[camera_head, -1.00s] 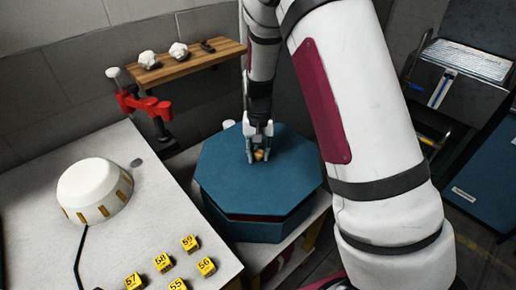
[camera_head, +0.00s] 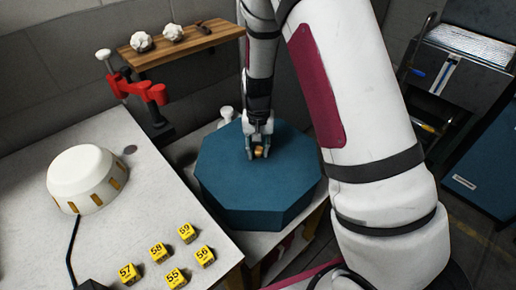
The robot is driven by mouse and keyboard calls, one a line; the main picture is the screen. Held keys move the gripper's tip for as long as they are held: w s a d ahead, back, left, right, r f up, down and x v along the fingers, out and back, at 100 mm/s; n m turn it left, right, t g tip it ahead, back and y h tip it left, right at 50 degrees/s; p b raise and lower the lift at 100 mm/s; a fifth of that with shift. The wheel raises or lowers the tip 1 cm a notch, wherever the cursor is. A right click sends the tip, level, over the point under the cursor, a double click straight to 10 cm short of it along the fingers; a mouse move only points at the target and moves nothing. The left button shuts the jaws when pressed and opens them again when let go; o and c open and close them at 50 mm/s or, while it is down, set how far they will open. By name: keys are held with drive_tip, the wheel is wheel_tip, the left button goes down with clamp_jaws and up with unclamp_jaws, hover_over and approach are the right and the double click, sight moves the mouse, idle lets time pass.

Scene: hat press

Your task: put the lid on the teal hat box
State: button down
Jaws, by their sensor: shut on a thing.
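The teal octagonal lid (camera_head: 245,182) lies level on top of the teal hat box (camera_head: 262,217), with its edges lined up with the box's sides. No gap shows between them along the front. My gripper (camera_head: 257,154) points down at the lid's centre and is shut on the small brass-coloured knob (camera_head: 260,151). The far edge of the lid is partly hidden behind my gripper and arm, and its right side lies close to my arm in the picture.
A pale table (camera_head: 150,155) at left holds a white dome (camera_head: 88,178) and several yellow numbered blocks (camera_head: 187,233). A red clamp-like tool (camera_head: 140,88) stands behind it. A wooden shelf (camera_head: 180,50) is on the wall. A blue panel (camera_head: 485,165) stands at far right.

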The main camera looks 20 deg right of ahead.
drive_tip(key=shift+f, duration=0.3)
idle(0.4)
drive_tip(key=c, duration=1.2)
unclamp_jaws()
wheel_tip(320, 180, up, 12)
